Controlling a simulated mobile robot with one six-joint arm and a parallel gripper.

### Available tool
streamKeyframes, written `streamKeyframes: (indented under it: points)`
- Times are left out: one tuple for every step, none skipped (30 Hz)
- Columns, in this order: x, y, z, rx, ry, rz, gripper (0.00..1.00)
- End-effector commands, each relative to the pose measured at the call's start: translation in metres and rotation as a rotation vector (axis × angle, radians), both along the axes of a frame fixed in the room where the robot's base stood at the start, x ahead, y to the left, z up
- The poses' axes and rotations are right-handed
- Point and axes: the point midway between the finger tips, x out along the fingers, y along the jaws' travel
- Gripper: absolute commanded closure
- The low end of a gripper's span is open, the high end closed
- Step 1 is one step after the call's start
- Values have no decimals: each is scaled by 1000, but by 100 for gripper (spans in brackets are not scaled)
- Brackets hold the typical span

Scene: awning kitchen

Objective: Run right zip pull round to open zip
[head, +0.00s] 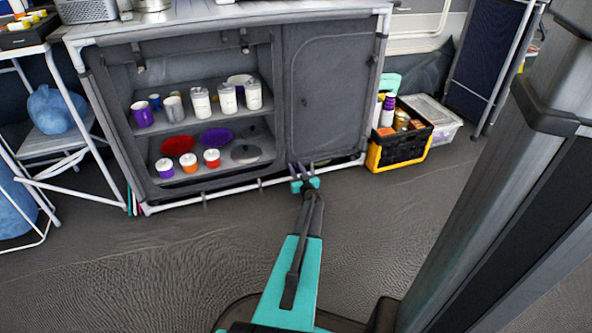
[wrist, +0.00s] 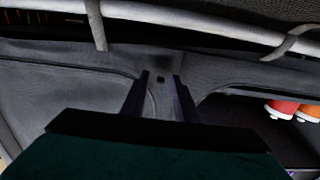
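The camp cupboard's right compartment is covered by a grey fabric door (head: 335,105) with a curved seam along its edges. My gripper (head: 302,167) is low at the cupboard's front, near the bottom corner between this door and the open left compartment. In the wrist view, which looks upside down, my gripper (wrist: 160,85) is open, with its two dark fingers apart. A small dark piece (wrist: 161,79) shows on the fabric between the fingertips; I cannot tell whether it is the zip pull. A tiny dark mark (head: 305,102) on the door is also too small to identify.
The left compartment's shelves (head: 225,118) hold mugs, canisters, plates and jars. A white frame rail (head: 235,185) runs along the cupboard's bottom. A black and yellow crate (head: 400,150) stands to the right. The floor in front is clear.

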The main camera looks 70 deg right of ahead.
Motion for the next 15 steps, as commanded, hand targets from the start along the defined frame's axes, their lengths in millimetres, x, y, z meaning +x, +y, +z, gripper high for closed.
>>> streamKeyframes:
  points:
    - [0,0,0,0,0,0,73]
    - [0,0,0,0,0,0,73]
    - [0,0,0,0,0,0,73]
    - [0,0,0,0,0,0,73]
    - [0,0,0,0,0,0,73]
    - [0,0,0,0,0,0,79]
    - [0,0,0,0,0,0,84]
    - [0,0,0,0,0,0,90]
    - [0,0,0,0,0,0,96]
    - [0,0,0,0,0,0,100]
    - [0,0,0,0,0,0,100]
    - [0,0,0,0,0,0,100]
    - [0,0,0,0,0,0,100]
    - [0,0,0,0,0,0,100]
    - [0,0,0,0,0,0,100]
